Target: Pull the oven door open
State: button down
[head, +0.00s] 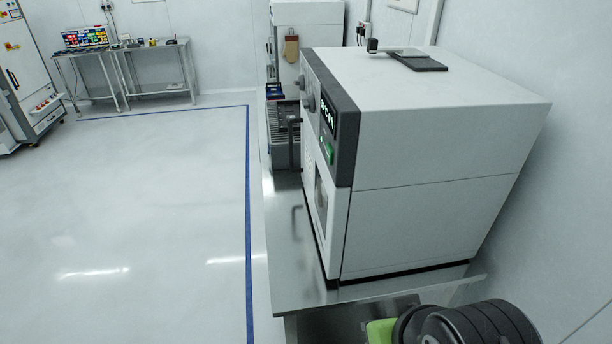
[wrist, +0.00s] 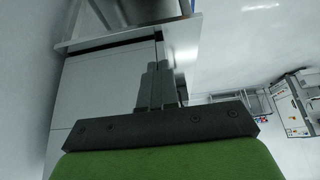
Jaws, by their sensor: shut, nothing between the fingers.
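The oven (head: 430,140) is a large white box with a dark control strip on its front edge. It stands on a steel bench at the right of the head view. Its front faces left and shows at a steep angle. The door (head: 321,200), with a window, looks closed. A dark upright handle (head: 292,140) sticks out from the front. My gripper (wrist: 157,68) shows in the wrist view with its two grey fingers together and empty, in front of the oven's white side (wrist: 95,90). In the head view only my arm's green and black part shows at the bottom; the fingertips are out of view.
The steel bench top (head: 300,296) has a narrow free strip before the oven. A grey rack (head: 284,120) stands behind it. A dark flat device (head: 418,62) lies on the oven. A wall is close on the right. The floor (head: 160,200) at left is clear.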

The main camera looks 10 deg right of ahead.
aim_at(328, 204)
jog(key=i+j, duration=0.15)
jog(key=j, duration=0.2)
jog(key=i+j, duration=0.1)
jog(key=j, duration=0.3)
jog(key=i+j, duration=0.15)
jog(key=j, duration=0.2)
jog(key=i+j+u, duration=0.1)
jog(key=j, duration=0.3)
jog(key=i+j, duration=0.2)
jog(key=j, duration=0.15)
jog(key=i+j, duration=0.15)
jog(key=j, duration=0.2)
jog(key=i+j, duration=0.1)
jog(key=j, duration=0.25)
jog(key=i+u, duration=0.15)
jog(key=i, duration=0.8)
jog(key=i+l, duration=0.3)
jog(key=l, duration=0.15)
jog(key=u, duration=0.05)
